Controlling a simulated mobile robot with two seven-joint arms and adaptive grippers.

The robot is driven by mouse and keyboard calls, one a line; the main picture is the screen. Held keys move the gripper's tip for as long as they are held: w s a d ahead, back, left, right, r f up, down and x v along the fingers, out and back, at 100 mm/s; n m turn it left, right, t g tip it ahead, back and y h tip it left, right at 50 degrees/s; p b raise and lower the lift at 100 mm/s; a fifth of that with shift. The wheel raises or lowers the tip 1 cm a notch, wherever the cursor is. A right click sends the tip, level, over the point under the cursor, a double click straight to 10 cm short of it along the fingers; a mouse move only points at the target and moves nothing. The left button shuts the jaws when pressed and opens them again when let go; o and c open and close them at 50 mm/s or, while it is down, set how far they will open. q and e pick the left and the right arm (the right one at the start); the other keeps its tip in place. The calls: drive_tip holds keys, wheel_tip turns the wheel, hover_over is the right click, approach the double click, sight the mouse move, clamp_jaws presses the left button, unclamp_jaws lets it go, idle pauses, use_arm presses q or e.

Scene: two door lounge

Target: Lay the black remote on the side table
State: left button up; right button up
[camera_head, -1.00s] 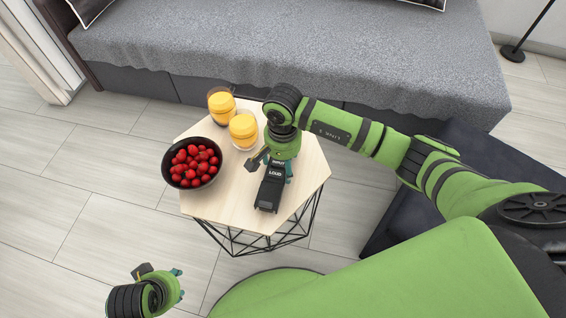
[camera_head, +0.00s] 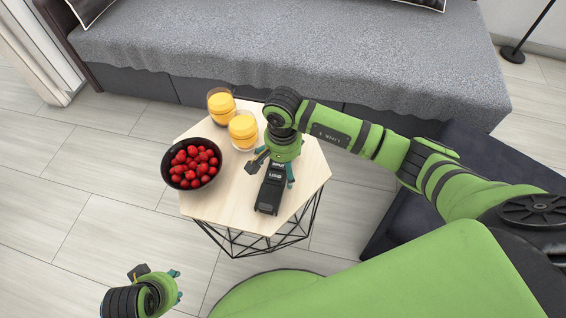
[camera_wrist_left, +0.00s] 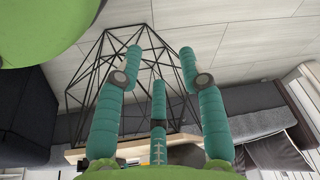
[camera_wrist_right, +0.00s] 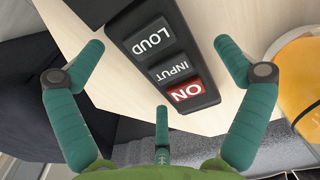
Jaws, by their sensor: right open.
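The black remote (camera_head: 270,192) lies on the hexagonal wooden side table (camera_head: 222,208), near its front right part. In the right wrist view the remote (camera_wrist_right: 160,50) shows LOUD, INPUT and red ON buttons and rests on the pale wood. My right gripper (camera_head: 271,172) is open above the far end of the remote. Its fingers stand apart on either side of the remote, not touching it as far as I can see. My left gripper (camera_head: 158,275) hangs low over the floor, left of my base. In the left wrist view its fingers (camera_wrist_left: 158,62) are spread and empty.
A black bowl of red berries (camera_head: 168,160) stands at the table's left edge. A grey sofa (camera_head: 300,50) is behind, and a dark seat (camera_head: 400,215) is at right.

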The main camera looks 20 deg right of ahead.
sight(283, 166)
drive_tip(key=shift+r, duration=0.1)
drive_tip(key=shift+r, duration=0.15)
use_arm(q)
wheel_tip(283, 166, down, 6)
drive_tip(key=p, duration=0.2)
drive_tip(key=shift+s, duration=0.2)
use_arm(e)
wheel_tip(283, 166, up, 12)
use_arm(q)
drive_tip(key=shift+d, duration=0.1)
